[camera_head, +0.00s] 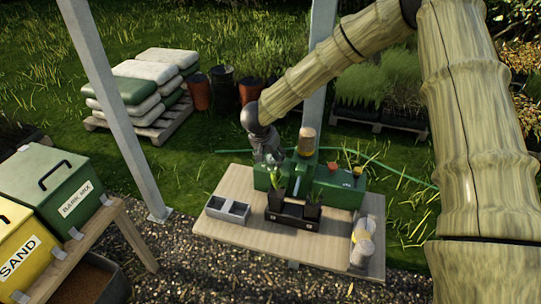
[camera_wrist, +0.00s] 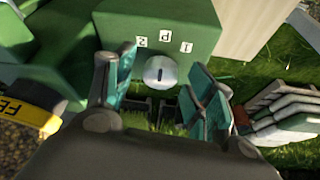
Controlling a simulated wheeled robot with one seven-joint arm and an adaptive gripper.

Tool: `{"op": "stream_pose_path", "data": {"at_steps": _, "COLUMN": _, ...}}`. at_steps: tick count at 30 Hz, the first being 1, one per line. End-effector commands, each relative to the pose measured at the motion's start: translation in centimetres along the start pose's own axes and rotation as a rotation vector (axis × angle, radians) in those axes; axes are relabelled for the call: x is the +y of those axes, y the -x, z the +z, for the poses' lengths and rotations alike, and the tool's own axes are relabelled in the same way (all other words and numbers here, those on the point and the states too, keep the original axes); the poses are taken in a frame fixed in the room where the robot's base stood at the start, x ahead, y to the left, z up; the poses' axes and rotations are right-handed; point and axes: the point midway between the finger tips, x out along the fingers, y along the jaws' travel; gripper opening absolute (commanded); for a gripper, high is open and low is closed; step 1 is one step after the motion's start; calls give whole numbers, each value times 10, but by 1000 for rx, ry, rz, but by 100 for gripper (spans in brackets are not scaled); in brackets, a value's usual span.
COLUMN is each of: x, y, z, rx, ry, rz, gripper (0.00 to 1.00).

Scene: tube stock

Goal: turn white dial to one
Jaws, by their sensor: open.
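The white dial (camera_wrist: 160,72) is a round, pale knob with a short dark mark, on a green housing (camera_wrist: 160,25) in the wrist view. Labels 2, P and 1 show upside down beside it; the mark lies near P's direction, but which end points is unclear. My gripper (camera_wrist: 163,82) is open, with a teal finger on each side of the dial; contact cannot be told. In the head view, my gripper (camera_head: 268,157) is at the left end of the green machine (camera_head: 340,190), and the dial is hidden.
The machine stands on a wooden table (camera_head: 230,250). A yellow tag (camera_wrist: 30,113) shows in the wrist view.

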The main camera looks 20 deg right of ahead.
Motion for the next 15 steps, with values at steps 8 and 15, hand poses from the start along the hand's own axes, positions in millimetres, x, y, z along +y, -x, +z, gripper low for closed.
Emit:
{"op": "stream_pose_path", "data": {"at_steps": 8, "x": 0, "y": 0, "z": 0, "rx": 0, "ry": 0, "rz": 0, "gripper": 31}}
{"op": "stream_pose_path", "data": {"at_steps": 15, "x": 0, "y": 0, "z": 0, "rx": 0, "ry": -1, "rz": 1, "gripper": 9}}
